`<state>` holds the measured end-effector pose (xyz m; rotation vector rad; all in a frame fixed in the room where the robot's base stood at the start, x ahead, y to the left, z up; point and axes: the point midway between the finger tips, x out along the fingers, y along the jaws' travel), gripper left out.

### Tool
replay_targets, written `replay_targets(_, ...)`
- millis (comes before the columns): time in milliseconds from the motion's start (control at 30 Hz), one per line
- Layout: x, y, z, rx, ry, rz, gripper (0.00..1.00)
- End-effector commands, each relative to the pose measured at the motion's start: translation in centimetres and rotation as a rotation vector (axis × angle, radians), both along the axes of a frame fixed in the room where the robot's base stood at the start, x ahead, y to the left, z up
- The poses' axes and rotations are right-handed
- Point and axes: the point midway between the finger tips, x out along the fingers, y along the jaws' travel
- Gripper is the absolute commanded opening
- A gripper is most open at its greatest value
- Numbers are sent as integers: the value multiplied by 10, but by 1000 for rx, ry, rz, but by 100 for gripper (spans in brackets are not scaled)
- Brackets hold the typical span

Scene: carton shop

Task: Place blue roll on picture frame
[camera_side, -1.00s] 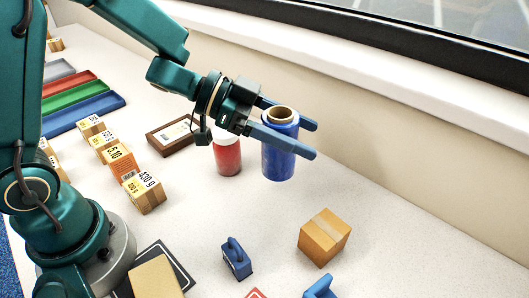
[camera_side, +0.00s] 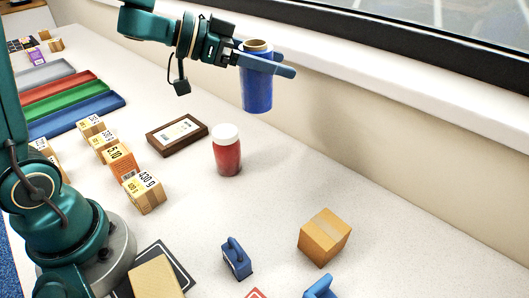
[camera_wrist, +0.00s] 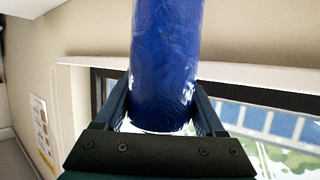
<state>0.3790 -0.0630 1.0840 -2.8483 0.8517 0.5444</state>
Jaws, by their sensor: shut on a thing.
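The blue roll (camera_side: 257,88) is upright in the side view, held in the air above the table. My gripper (camera_side: 266,64) is shut on it, with a finger on each side. The roll (camera_wrist: 166,60) also fills the middle of the wrist view between the two fingers (camera_wrist: 165,105). The picture frame (camera_side: 177,135) lies flat on the table, brown-rimmed with a pale printed centre. In the side view it is below and to the left of the roll, apart from it.
A red jar with a white lid (camera_side: 227,150) stands just right of the frame. Several small labelled cartons (camera_side: 120,160) lie to its left, near coloured trays (camera_side: 75,116). A plain carton (camera_side: 325,238) and a blue tool-like object (camera_side: 237,258) are at the front. The wall is behind.

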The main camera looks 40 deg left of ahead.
Motion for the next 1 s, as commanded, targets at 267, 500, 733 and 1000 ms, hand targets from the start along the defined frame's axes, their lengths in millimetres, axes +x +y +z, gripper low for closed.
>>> replay_targets(267,14,141,1,-1,-3,477,0)
replay_targets(500,-6,228,0,-4,4,775,0)
replay_targets(733,-26,273,-1,-7,10,938,0)
replay_targets(1000,-32,283,-18,-14,23,976,0)
